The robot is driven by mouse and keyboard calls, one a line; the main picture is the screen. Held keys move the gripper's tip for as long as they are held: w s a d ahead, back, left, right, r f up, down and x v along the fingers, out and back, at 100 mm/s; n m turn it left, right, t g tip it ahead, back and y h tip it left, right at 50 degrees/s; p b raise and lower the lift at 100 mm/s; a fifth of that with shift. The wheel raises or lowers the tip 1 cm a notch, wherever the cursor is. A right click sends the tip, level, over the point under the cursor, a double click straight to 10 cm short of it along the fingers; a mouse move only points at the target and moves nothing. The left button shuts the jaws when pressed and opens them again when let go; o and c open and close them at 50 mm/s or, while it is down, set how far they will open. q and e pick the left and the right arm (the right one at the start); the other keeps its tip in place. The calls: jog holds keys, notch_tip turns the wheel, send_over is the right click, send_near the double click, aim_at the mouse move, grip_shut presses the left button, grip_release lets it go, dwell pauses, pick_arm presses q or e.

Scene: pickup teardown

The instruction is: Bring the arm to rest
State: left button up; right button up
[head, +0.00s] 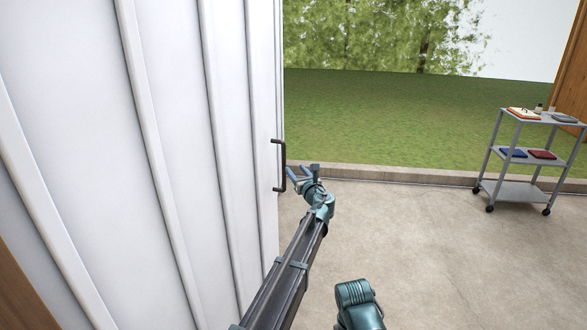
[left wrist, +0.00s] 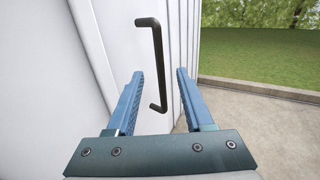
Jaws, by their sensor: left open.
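My left arm reaches out toward a white ribbed door (head: 180,130). My left gripper (head: 296,172) is open at the door's right edge, next to a dark bar handle (head: 281,165). In the left wrist view the two blue fingers (left wrist: 158,95) are apart. The handle (left wrist: 158,65) appears between them and beyond their tips there. Nothing is gripped. Whether a finger touches the handle cannot be told. A teal part of my other arm (head: 358,300) shows at the bottom of the head view; its gripper is not seen.
A grey wheeled cart (head: 520,190) stands at the right, with books and small items on its shelves. The concrete floor (head: 420,240) between is clear. A low kerb (head: 400,174) borders the grass behind. A wooden post (head: 572,80) stands at the far right.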

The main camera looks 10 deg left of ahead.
dwell(0.3)
pick_arm(q)
jog(key=s+a+f+n+g+h, duration=0.1)
jog(key=s+a+f+n+g, duration=0.2)
jog(key=s+f+n, duration=0.35)
jog(key=s+a+f+n+g, duration=0.35)
jog(key=s+n, duration=0.35)
jog(key=s, duration=0.4)
jog(key=s+a+f+n+g+h, duration=0.1)
jog(key=s+a+f+n+g, duration=0.25)
jog(key=s+f+n, duration=0.35)
jog(key=s+d+f+n+g+h, duration=0.25)
jog(key=s+d+n, duration=0.2)
jog(key=s, duration=0.45)
jog(key=s+d+f+n+g+h, duration=0.2)
jog(key=s+d+n+h, duration=0.25)
jog(key=s, duration=0.55)
jog(key=s+d+m, duration=0.1)
jog(key=s+d, duration=0.2)
jog(key=d, duration=0.2)
jog(key=s+d+m+g+y, duration=0.1)
jog(key=s+d+m, duration=0.1)
jog(key=d, duration=0.4)
jog(key=shift+s+f, duration=0.2)
jog(key=shift+s, duration=0.3)
jog(key=shift+d, duration=0.2)
